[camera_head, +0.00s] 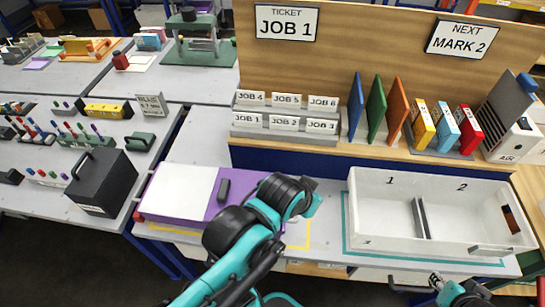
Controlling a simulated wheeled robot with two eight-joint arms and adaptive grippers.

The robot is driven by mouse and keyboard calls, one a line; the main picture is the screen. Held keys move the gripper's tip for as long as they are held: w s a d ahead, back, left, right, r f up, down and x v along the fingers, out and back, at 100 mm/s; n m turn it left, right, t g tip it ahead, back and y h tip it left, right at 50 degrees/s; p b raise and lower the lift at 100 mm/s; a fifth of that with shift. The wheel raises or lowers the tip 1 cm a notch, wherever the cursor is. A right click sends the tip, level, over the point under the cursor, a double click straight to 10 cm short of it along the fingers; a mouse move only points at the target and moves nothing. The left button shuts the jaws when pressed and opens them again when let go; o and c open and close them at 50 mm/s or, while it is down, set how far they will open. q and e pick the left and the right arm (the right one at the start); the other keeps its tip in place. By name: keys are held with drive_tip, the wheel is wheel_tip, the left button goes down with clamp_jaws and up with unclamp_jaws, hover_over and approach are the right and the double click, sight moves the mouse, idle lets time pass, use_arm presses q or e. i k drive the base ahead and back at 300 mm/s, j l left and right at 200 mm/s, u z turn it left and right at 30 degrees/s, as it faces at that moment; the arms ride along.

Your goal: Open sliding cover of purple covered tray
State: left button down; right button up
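The purple covered tray (197,211) lies on the workbench left of centre, inside a yellow outline. Its left part shows a flat white area (180,188); its right part is purple with an upright dark handle (223,189). I cannot tell how far the cover is slid. My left arm crosses in front of the tray's right end and hides it. My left gripper (313,197) is right of the tray, apart from the handle; its fingers are not clear. My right gripper (437,284) is low at the bottom right, below the white bin, and its fingers are too small to judge.
A white bin (372,238) with sections 1 and 2 stands to the right in a teal outline. Behind are a job card rack (285,137), coloured upright panels (376,108) and binders (447,128). A black box (104,182) stands left of the tray.

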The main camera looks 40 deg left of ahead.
sight(230, 186)
drive_tip(key=j+u, duration=0.15)
drive_tip(key=u, duration=1.4)
drive_tip(key=k+j, duration=0.05)
